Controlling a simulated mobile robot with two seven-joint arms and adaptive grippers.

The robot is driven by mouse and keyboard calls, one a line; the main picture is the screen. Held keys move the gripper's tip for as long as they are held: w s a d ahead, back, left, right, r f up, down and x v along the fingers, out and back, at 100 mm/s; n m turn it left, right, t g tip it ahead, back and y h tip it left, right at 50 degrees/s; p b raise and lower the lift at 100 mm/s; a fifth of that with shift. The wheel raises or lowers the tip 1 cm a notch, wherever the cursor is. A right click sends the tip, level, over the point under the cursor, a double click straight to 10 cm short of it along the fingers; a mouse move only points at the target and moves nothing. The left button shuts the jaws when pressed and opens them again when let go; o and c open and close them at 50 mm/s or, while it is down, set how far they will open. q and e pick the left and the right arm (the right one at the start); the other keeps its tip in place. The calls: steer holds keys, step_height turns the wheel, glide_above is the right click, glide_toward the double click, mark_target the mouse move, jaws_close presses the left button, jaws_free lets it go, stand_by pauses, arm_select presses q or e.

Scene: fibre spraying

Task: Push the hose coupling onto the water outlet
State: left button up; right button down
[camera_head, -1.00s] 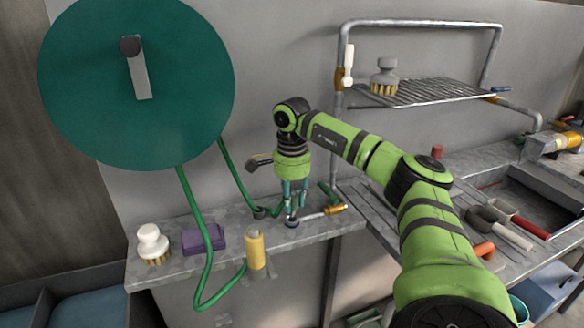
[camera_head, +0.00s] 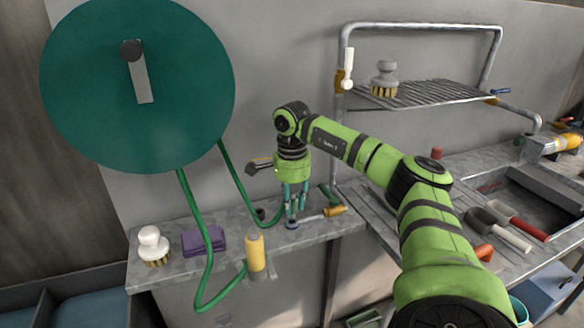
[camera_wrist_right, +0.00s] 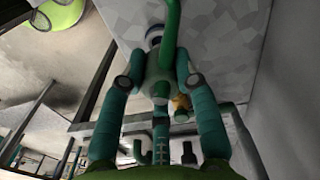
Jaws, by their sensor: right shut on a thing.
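My right gripper (camera_head: 294,208) points down over the grey bench and is shut on the hose coupling. In the wrist view, the pale coupling (camera_wrist_right: 160,62) sits between the two teal fingers, with the green hose (camera_wrist_right: 173,18) running up past it. The water outlet (camera_head: 292,223) is a grey pipe end with a dark bluish ring, right below the fingertips, with a brass-yellow valve part (camera_head: 335,210) to its right. The fingers partly hide the coupling, and I cannot tell whether it touches the outlet. My left gripper is out of view.
A green hose reel (camera_head: 90,110) hangs on the wall. A wire rack (camera_head: 430,92) and a sink (camera_head: 540,195) lie to the right.

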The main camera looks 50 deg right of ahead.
mark_target(292, 194)
steer(key=shift+f+b, duration=0.55)
steer(key=shift+f, duration=0.95)
steer(key=c, duration=0.8)
jaws_free()
steer(key=shift+c, duration=0.2)
steer(key=shift+r, duration=0.1)
step_height(292, 194, up, 12)
steer(key=shift+f, duration=0.1)
